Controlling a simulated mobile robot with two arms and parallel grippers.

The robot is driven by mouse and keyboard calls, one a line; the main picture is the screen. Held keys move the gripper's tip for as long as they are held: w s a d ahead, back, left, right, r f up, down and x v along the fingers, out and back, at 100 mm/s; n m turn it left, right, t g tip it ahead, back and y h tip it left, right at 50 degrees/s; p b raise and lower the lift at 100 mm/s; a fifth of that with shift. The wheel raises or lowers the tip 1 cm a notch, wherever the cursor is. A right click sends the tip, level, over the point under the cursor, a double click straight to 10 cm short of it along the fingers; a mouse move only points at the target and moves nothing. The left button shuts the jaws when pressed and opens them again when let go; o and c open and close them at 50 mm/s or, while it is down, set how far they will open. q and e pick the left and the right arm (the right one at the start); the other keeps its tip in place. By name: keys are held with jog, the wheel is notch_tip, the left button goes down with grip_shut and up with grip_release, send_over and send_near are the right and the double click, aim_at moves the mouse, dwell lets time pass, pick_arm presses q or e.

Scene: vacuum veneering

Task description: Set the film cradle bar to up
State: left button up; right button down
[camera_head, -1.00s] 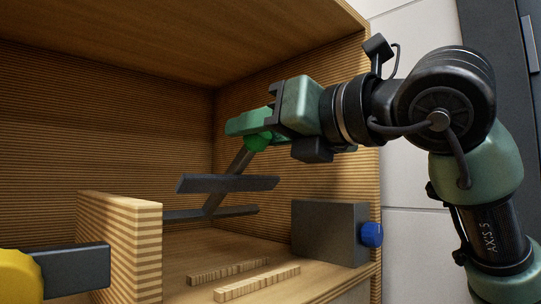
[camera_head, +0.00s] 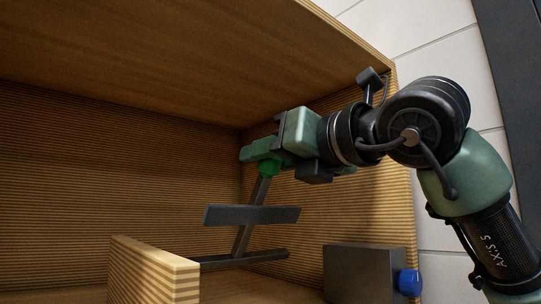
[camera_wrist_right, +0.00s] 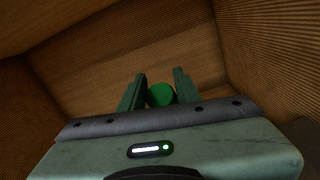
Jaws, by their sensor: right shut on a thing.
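The film cradle bar (camera_head: 250,215) is a dark flat crossbar on a slanted dark lever (camera_head: 246,236) inside the wooden box. The lever rises from a lower dark bar (camera_head: 240,259) and leans a little to the right. A green ball knob (camera_head: 268,167) tops the lever. My right gripper (camera_head: 256,155) is shut on the green knob, reaching in from the right. In the right wrist view the knob (camera_wrist_right: 161,95) sits between the two green fingers. My left gripper is not in view.
The wooden box has a ceiling (camera_head: 170,50), a back wall (camera_head: 80,180) and a right wall (camera_head: 375,180) close to my right arm. A low wooden divider (camera_head: 150,275) stands at the front left. A grey block (camera_head: 362,272) with a blue knob (camera_head: 410,283) stands at lower right.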

aim_at(277, 161)
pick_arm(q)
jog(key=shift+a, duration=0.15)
pick_arm(e)
jog(key=shift+w+a+f, duration=0.1)
jog(key=shift+a+f, duration=0.15)
jog(key=shift+f, duration=0.35)
jog(key=c, duration=1.3)
grip_release()
jog(key=shift+o, duration=1.2)
jog(key=shift+w+a, duration=0.5)
jog(key=shift+s+d+r, duration=0.15)
jog(key=shift+s+d, duration=0.15)
jog(key=b+v, duration=0.3)
jog(key=v, duration=0.3)
jog(key=shift+s+b, duration=0.1)
jog(key=shift+b, duration=0.3)
jog(key=shift+s+d, duration=0.2)
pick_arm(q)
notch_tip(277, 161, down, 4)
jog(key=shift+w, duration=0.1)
pick_arm(e)
jog(key=shift+s+d, duration=0.1)
jog(key=shift+s, duration=0.05)
